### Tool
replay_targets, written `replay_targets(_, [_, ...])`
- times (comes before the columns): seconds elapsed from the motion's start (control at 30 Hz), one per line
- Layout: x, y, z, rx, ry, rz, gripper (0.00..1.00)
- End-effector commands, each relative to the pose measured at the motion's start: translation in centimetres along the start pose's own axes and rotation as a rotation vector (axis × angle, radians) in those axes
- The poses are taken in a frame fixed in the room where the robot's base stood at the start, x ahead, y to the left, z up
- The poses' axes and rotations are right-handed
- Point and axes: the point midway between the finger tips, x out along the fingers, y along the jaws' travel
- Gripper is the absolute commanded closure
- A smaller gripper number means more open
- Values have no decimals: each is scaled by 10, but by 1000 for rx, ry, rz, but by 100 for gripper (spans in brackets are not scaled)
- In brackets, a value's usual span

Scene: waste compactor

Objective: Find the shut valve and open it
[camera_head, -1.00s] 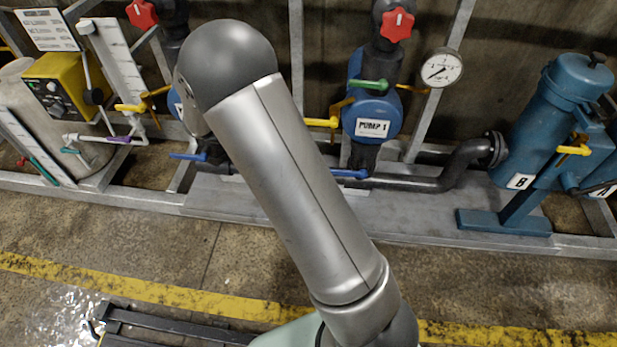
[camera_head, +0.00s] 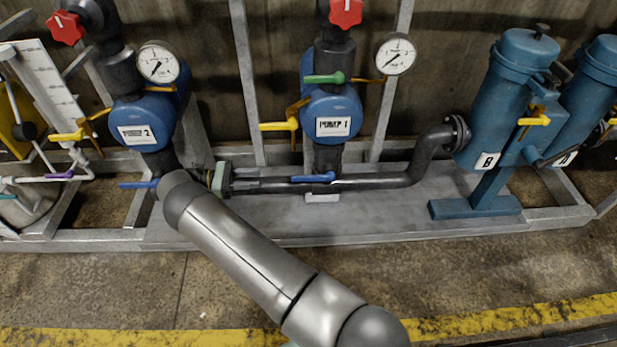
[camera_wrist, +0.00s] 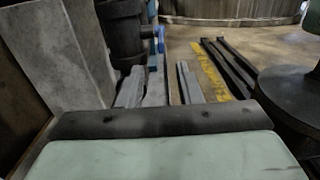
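Pump 1 (camera_head: 333,127) has a blue lever (camera_head: 314,178) below it, lying level across the vertical pipe. A blue lever (camera_wrist: 160,40) also shows in the wrist view, ahead of my gripper. Pump 2 (camera_head: 137,134) has another level blue lever (camera_head: 138,184). Pump 1 also has a green lever (camera_head: 324,78), a yellow lever (camera_head: 280,126) and a red knob (camera_head: 346,12). Pump 2 has a red knob (camera_head: 65,28) and yellow lever (camera_head: 66,136). Which valve is shut is unclear. My gripper (camera_wrist: 159,72) looks open and empty, left of pump 1's blue lever.
A dark horizontal pipe (camera_head: 385,181) runs close to my gripper. Two gauges (camera_head: 397,54) (camera_head: 158,62) hang by the pumps. Blue filter B (camera_head: 500,95) with a yellow lever (camera_head: 535,121) stands right. Grey frame posts (camera_head: 245,80) rise behind. The floor in front is clear.

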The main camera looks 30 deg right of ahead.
Motion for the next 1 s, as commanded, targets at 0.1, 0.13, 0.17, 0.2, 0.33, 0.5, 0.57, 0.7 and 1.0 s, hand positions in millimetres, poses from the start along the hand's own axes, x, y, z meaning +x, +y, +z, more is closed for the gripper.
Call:
replay_targets(0.1, [21,-1,2,-1,-1,-5,68])
replay_targets(0.13, [28,0,2,-1,-1,-5,68])
replay_targets(0.17, [34,0,2,-1,0,-4,68])
replay_targets(0.2, [43,-1,2,-1,-1,-5,68])
replay_targets(0.33, [72,-1,0,-1,1,-5,68])
replay_targets(0.5, [109,-1,0,0,1,-4,68])
replay_targets(0.57, [121,-1,0,0,1,-4,68])
replay_targets(0.7, [144,-1,0,1,1,-4,68])
replay_targets(1.0, [164,-1,0,1,3,-1,68])
